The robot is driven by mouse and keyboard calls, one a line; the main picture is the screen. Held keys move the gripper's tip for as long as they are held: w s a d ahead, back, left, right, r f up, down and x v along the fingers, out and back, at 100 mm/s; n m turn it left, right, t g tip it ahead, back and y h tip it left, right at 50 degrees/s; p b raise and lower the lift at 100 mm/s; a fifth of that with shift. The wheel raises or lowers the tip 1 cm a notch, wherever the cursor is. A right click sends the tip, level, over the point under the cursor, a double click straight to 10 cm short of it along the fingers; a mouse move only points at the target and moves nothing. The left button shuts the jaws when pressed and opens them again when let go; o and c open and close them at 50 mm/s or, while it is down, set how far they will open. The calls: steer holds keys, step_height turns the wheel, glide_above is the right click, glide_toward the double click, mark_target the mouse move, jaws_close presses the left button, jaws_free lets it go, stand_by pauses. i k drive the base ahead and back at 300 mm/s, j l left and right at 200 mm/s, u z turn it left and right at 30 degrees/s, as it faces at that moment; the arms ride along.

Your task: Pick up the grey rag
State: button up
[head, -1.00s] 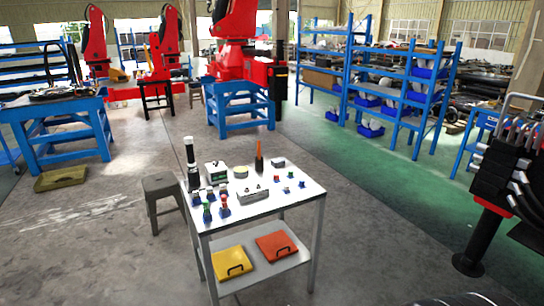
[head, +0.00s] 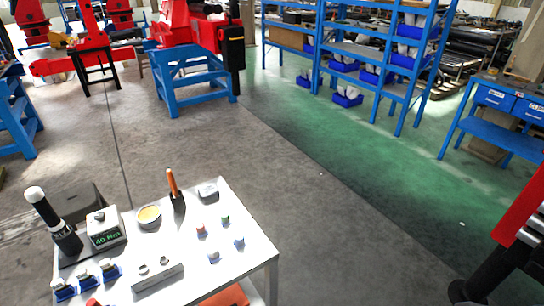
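A small grey item (head: 208,190) lies at the far right corner of the white-topped table (head: 262,262) in the head view. It may be the grey rag, but it is too small to be sure. An orange-handled tool (head: 173,184) stands just left of it. A round tin (head: 149,216) with a yellowish top is further left. My gripper is not in view.
The table also holds a box reading 40 Nm (head: 106,230), a black-and-white cylinder (head: 52,220), a grey block (head: 158,276) and several small coloured parts. A dark stool (head: 80,198) stands behind it. Open floor (head: 370,240) lies right.

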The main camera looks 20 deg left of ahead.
mark_target(209, 193)
steer(key=i+l+u, duration=0.1)
steer(key=i+u, duration=0.2)
steer(key=i, duration=0.25)
steer(key=i+l+u, duration=0.2)
steer(key=i+u, duration=0.15)
steer(key=i, duration=0.2)
steer(key=i+l+u, duration=0.3)
steer(key=i, duration=0.2)
steer(key=i+u, duration=0.2)
steer(key=u, duration=0.3)
steer(key=i+u, duration=0.15)
steer(key=u, duration=0.3)
steer(key=i+l+u, duration=0.15)
steer(key=u, duration=0.35)
steer(key=i+l+u, duration=0.1)
steer(key=l+u, duration=0.15)
steer(key=u, duration=0.25)
steer(key=i+l+u, duration=0.1)
steer(key=u, duration=0.35)
steer(key=i+l+u, duration=0.15)
steer(key=u, duration=0.2)
steer(key=i+l+u, duration=0.1)
steer(key=l+u, duration=0.3)
